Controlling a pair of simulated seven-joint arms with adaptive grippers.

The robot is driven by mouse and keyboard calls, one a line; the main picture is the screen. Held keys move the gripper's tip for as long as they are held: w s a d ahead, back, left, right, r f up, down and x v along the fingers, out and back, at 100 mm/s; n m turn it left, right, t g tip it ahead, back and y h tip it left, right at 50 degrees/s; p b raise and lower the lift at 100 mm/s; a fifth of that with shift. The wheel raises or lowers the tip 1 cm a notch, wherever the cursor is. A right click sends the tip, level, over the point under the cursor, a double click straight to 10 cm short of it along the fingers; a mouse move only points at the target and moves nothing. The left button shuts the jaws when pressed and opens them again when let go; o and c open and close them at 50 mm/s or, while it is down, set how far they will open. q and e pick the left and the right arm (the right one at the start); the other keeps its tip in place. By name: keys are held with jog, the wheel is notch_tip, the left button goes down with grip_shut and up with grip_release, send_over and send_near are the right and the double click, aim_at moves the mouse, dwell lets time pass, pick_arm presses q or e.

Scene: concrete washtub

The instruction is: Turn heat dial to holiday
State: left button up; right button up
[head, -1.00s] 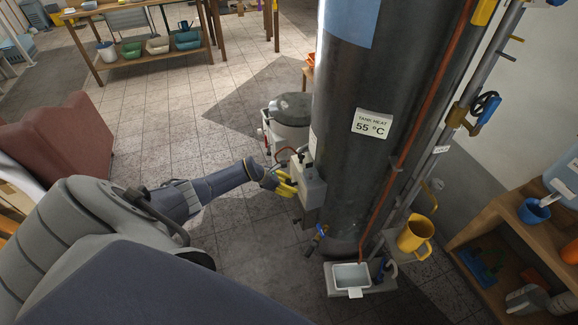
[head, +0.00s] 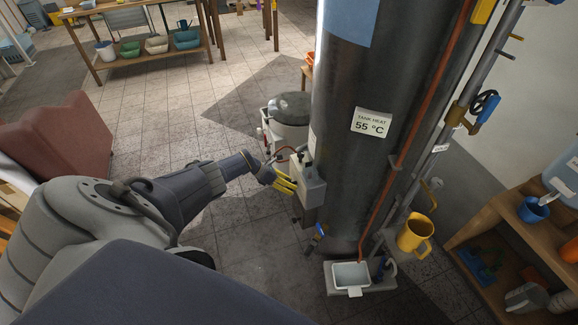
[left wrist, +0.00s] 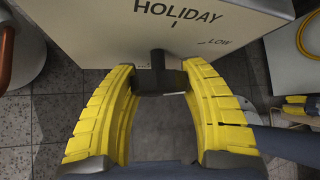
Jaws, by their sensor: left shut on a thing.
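The knob's upright dark part stands just below and left of that tick. My left gripper (head: 292,181) has yellow fingers, shut on the dial; they also flank it in the left wrist view (left wrist: 159,78). In the head view the dial is too small to make out. My right gripper is not in view.
The dark tank (head: 362,75) carries a label (head: 371,122) reading TANK HEAT 55 °C. A copper pipe (head: 408,140) runs down it. A white basin (head: 351,275) and a yellow mug (head: 415,235) are at its foot. Open tiled floor lies left of the tank.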

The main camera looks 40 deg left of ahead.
pick_arm(q)
jog(key=shift+s+a+f, duration=0.1)
jog(key=shift+s+f, duration=0.05)
jog(key=shift+s, duration=0.1)
jog(key=o, duration=1)
jog(key=shift+o, duration=1.2)
jog(key=shift+w, duration=0.1)
jog(key=v, duration=1.2)
